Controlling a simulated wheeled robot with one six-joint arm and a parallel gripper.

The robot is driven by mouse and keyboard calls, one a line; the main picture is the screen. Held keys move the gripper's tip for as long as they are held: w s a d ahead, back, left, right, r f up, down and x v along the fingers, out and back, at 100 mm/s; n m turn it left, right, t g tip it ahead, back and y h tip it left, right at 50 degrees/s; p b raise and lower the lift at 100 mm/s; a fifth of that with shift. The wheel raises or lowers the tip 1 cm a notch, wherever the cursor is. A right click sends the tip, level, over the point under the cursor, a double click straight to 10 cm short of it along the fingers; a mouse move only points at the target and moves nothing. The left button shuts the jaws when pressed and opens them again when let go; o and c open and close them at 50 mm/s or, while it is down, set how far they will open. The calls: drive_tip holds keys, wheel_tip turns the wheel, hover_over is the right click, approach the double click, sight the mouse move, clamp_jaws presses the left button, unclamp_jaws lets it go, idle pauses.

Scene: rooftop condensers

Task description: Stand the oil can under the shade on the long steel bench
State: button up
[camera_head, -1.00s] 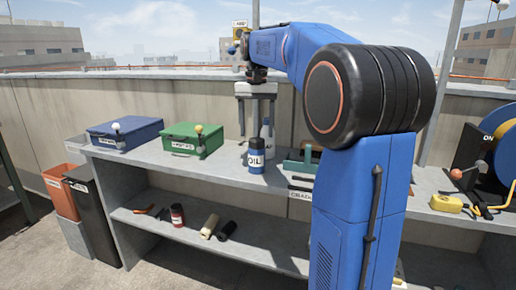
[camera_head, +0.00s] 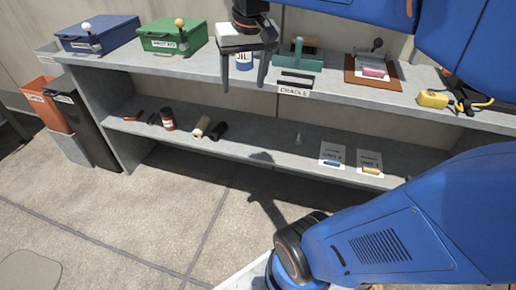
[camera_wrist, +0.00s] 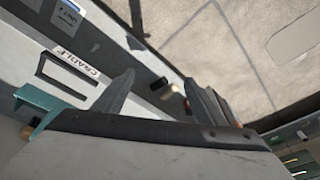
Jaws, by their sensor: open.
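The oil can (camera_head: 244,61), a dark blue can with a white "OIL" label partly covered, stands upright on the top of the long grey bench (camera_head: 200,68). My gripper (camera_head: 243,88) is open and hangs in front of the can in the head view, its body hiding the can's top. In the wrist view my gripper (camera_wrist: 160,80) has nothing between its fingers, and the oil can does not show there. I cannot make out a shade in the current frames.
A green box (camera_head: 172,38) and a blue box (camera_head: 98,34) stand left on the bench top. A teal cradle (camera_head: 296,62) is right of the can. The lower shelf (camera_head: 262,138) holds a red can (camera_head: 168,119), rollers and cards. Bins stand at the left end.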

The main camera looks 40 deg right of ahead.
drive_tip(key=s+a+f+n+t, duration=0.2)
drive_tip(key=s+a+f+n, duration=0.1)
drive_tip(key=s+f, duration=0.9)
drive_tip(key=shift+s+a+f, duration=0.15)
drive_tip(key=shift+a+f, duration=0.4)
idle(0.3)
